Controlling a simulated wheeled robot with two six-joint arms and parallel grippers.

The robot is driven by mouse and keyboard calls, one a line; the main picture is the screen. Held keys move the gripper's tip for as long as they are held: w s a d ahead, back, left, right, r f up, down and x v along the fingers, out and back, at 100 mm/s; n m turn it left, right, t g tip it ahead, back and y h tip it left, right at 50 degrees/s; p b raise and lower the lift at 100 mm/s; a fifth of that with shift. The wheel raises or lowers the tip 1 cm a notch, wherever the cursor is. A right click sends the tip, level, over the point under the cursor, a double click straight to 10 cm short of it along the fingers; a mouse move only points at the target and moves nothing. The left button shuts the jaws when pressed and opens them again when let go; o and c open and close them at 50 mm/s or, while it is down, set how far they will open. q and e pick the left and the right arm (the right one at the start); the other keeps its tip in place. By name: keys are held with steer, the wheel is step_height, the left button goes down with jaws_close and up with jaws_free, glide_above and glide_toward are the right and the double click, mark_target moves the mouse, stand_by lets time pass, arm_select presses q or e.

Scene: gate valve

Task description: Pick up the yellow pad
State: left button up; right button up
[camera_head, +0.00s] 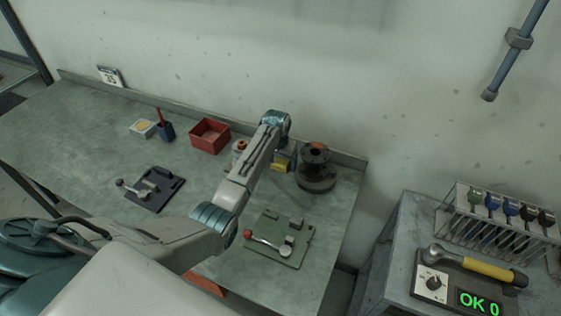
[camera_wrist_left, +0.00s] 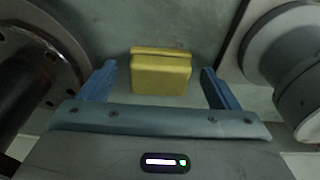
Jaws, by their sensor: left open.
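The yellow pad (camera_wrist_left: 161,75) is a small block in the middle of the left wrist view, with a thin raised strip along its far side. In the head view the yellow pad (camera_head: 279,165) shows partly, beside my left arm's end and left of the dark flanged valve body (camera_head: 316,168). My left gripper (camera_wrist_left: 160,72) is open, its two blue fingers on either side of the pad, with a gap on each side. In the head view the left gripper (camera_head: 286,153) is mostly hidden by its own arm. My right gripper is not in view.
The flanged body stands close to the right of the gripper; a round grey part (camera_wrist_left: 290,60) is close on the other side. A tool rack (camera_head: 500,222) is at right.

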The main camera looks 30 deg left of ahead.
mark_target(281, 161)
arm_select(q)
steer(key=shift+f, duration=0.15)
steer(key=c, duration=1.1)
steer(key=shift+r+b, duration=0.6)
steer(key=shift+r, duration=0.1)
steer(key=shift+s+d+r+b, duration=0.1)
steer(key=shift+s+r+b, duration=0.05)
steer(key=shift+r+b, duration=0.3)
steer(key=shift+s+d+r+b, duration=0.1)
steer(key=shift+s+r+b, duration=0.1)
steer(key=shift+r, duration=0.3)
steer(key=s+d+b, duration=0.1)
steer(key=s, duration=0.3)
steer(key=s+d+r+b, duration=0.1)
steer(key=s+d, duration=0.1)
steer(key=s, duration=0.3)
steer(key=s+d+b, duration=0.1)
steer(key=s, duration=0.4)
steer(key=shift+s+d+r, duration=0.25)
steer(key=shift+d+r, duration=0.15)
